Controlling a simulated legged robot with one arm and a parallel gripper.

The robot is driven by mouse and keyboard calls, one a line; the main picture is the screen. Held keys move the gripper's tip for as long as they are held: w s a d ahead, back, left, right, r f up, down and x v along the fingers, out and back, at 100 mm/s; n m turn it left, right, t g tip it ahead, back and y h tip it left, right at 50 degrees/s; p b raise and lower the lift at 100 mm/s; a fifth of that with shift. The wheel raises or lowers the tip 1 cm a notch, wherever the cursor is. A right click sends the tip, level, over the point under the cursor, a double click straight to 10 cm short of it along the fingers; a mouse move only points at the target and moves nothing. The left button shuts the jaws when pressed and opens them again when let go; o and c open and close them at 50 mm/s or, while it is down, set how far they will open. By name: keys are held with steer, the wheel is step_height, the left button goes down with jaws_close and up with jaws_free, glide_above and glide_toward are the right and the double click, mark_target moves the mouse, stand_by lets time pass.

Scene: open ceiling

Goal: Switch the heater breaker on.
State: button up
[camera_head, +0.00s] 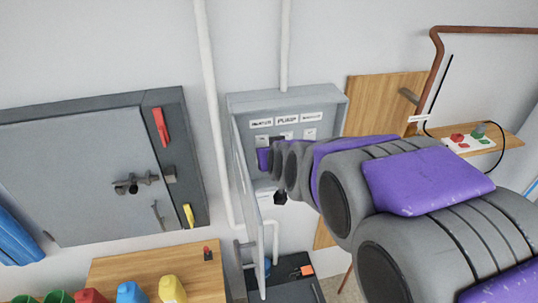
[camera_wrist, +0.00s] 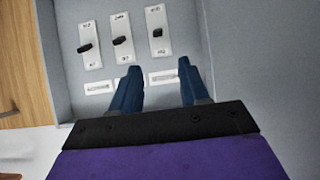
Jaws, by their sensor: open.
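An open grey breaker box (camera_head: 337,104) hangs on the wall in the head view. Its middle label reads PUMP (camera_head: 287,120); the labels on either side are too small to read surely, so I cannot tell which breaker is the heater's. The wrist view shows three white breaker plates with black levers: left (camera_wrist: 85,48), middle (camera_wrist: 119,41) and right (camera_wrist: 157,33). My gripper (camera_wrist: 158,68) is open and empty, its dark blue fingers apart in front of the label row, below the levers in that view. My arm hides part of the box in the head view.
The box's door (camera_head: 250,215) stands open at its left. A grey cabinet (camera_head: 75,170) with a red handle is further left. A wooden shelf (camera_head: 510,143) with a control panel (camera_head: 467,144) is right. Bottles stand on a wooden surface (camera_head: 150,262) below.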

steer(key=shift+v, duration=1.6)
